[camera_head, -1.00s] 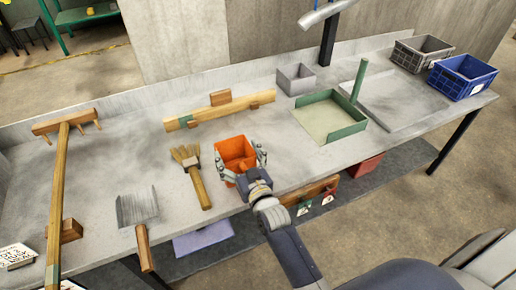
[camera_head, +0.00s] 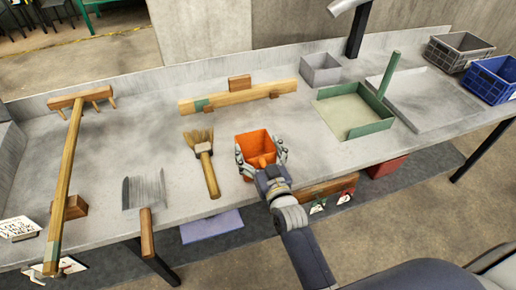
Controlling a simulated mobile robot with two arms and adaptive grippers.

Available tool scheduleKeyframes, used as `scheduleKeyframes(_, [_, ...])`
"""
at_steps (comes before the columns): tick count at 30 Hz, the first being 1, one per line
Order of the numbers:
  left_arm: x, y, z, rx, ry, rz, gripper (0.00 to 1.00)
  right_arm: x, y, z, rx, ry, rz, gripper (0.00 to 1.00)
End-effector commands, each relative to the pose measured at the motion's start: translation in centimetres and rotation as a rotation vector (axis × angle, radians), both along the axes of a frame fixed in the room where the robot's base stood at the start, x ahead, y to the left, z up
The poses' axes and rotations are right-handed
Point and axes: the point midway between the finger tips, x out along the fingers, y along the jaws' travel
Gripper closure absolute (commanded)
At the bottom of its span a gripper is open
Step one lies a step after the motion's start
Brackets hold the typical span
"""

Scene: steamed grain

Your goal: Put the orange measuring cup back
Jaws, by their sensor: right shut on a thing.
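The orange measuring cup (camera_head: 254,143) is a square, open-topped scoop at the front middle of the grey workbench. My right gripper (camera_head: 262,158) comes in from the front edge, with its fingers on both sides of the cup, and is shut on it. The cup is at or just above the bench top; I cannot tell whether it touches. The near side of the cup is partly hidden by the gripper. My left gripper is not in view.
Left of the cup lie a brush (camera_head: 205,160), a metal scraper (camera_head: 145,193) and a wooden rake (camera_head: 66,170). Behind are a wooden bar (camera_head: 235,97) and a grey box (camera_head: 320,70). A green-edged tray (camera_head: 352,112) stands right; grey (camera_head: 455,50) and blue (camera_head: 492,78) crates stand far right.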

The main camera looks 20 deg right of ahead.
Motion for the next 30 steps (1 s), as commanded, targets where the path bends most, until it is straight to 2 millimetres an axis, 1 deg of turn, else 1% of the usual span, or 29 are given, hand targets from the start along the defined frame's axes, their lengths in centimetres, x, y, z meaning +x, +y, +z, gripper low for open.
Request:
scheduleKeyframes(1, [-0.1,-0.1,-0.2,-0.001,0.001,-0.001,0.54,0.0,0.0,-0.2,-0.001,-0.001,0.000,0.82])
scheduleKeyframes(2, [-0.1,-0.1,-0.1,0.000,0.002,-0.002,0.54,0.0,0.0,-0.2,-0.001,0.000,0.000,0.09])
scheduleKeyframes(3, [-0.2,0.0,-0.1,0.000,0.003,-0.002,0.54,0.0,0.0,-0.2,-0.001,0.000,0.000,0.00])
scheduleKeyframes(14, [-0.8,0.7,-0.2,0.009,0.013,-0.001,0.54,0.0,0.0,-0.1,-0.001,0.000,0.000,0.00])
scheduleKeyframes(18, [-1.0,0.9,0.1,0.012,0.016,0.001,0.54,0.0,0.0,0.4,0.000,-0.001,0.000,0.00])
scheduleKeyframes(20, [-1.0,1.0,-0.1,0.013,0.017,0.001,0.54,-0.6,-0.1,0.0,-0.001,0.002,0.000,0.00])
scheduleKeyframes(23, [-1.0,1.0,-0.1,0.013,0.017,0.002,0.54,-2.1,-0.1,-0.1,-0.001,0.003,0.000,0.00])
scheduleKeyframes(30, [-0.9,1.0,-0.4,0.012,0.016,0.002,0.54,-7.0,-0.3,-0.1,-0.001,0.004,0.000,0.00])
